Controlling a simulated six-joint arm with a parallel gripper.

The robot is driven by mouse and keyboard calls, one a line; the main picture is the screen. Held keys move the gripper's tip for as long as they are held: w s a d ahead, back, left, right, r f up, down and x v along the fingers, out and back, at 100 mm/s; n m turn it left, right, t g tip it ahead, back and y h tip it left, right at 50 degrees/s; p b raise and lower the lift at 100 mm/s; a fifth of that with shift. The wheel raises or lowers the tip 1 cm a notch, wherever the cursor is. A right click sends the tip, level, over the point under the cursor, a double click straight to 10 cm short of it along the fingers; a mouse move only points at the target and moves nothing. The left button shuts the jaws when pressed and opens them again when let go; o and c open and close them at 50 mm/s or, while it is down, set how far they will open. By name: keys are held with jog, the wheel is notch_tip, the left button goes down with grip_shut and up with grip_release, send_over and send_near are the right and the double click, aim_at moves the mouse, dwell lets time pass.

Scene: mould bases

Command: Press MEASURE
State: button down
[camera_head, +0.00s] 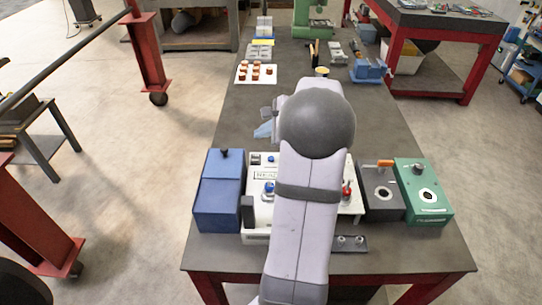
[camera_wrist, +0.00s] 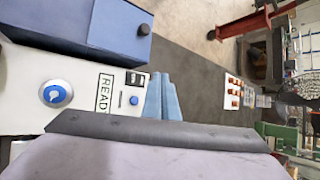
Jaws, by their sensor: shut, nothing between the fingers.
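A white instrument panel (camera_head: 258,218) stands at the near end of the bench, partly hidden by my arm. No legible MEASURE label shows. My gripper (camera_head: 264,131) is shut and empty, above and beyond the panel's far edge. Its blue fingers show beside the small blue button in the wrist view (camera_wrist: 164,98).
A blue box (camera_head: 218,190) stands against the panel's left. A dark grey box (camera_head: 380,190) and a green box (camera_head: 424,190) stand on its right. A white sheet with several copper-coloured pieces (camera_head: 256,74) lies farther back. The bench's middle is mostly clear.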

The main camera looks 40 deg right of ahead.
jog(key=d+m, duration=0.1)
jog(key=d, duration=0.1)
jog(key=s+d+m+h, duration=0.1)
jog(key=d, duration=0.1)
jog(key=shift+f, duration=0.15)
jog(key=b, duration=0.7)
send_over(273, 162)
notch_tip(273, 162, down, 9)
jog(key=shift+s+r, duration=0.1)
jog(key=shift+r, duration=0.05)
dwell(2.0)
jog(key=shift+f+b, duration=0.45)
jog(key=shift+b, duration=0.15)
jog(key=shift+f+b, duration=0.35)
dwell(0.5)
dwell(0.3)
jog(key=shift+r+p, duration=0.7)
jog(key=shift+r, duration=0.1)
